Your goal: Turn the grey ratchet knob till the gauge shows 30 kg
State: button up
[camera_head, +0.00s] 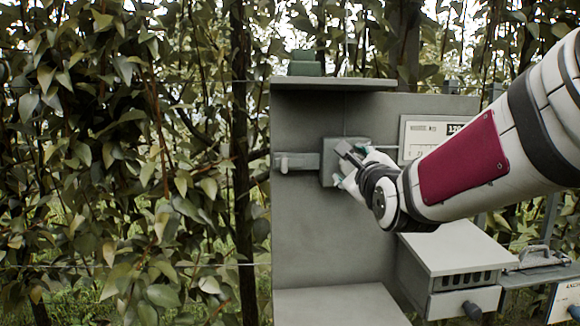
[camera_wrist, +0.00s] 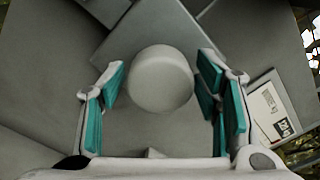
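The grey round knob (camera_wrist: 160,78) sits on a square grey block in the wrist view, between the teal-padded fingers of my gripper (camera_wrist: 163,85). The fingers stand open on both sides of the knob, with a narrow gap visible at each side. In the head view my gripper (camera_head: 352,168) is at the front of the grey block (camera_head: 328,165), and it mostly hides the knob there. The gauge panel (camera_head: 418,138) is to the right of the block, partly covered by my arm. Its dark display seems to start with "12"; the full reading is unclear.
A grey housing with a back wall (camera_head: 300,230) and top shelf (camera_head: 330,84) surrounds the block. A latch-like bar (camera_head: 296,162) is to its left. A grey box (camera_head: 450,248) with a dark knob stands below my arm. Leafy branches (camera_head: 130,150) fill the left.

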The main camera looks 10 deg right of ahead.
jog(key=c, duration=0.7)
jog(key=shift+b, duration=0.3)
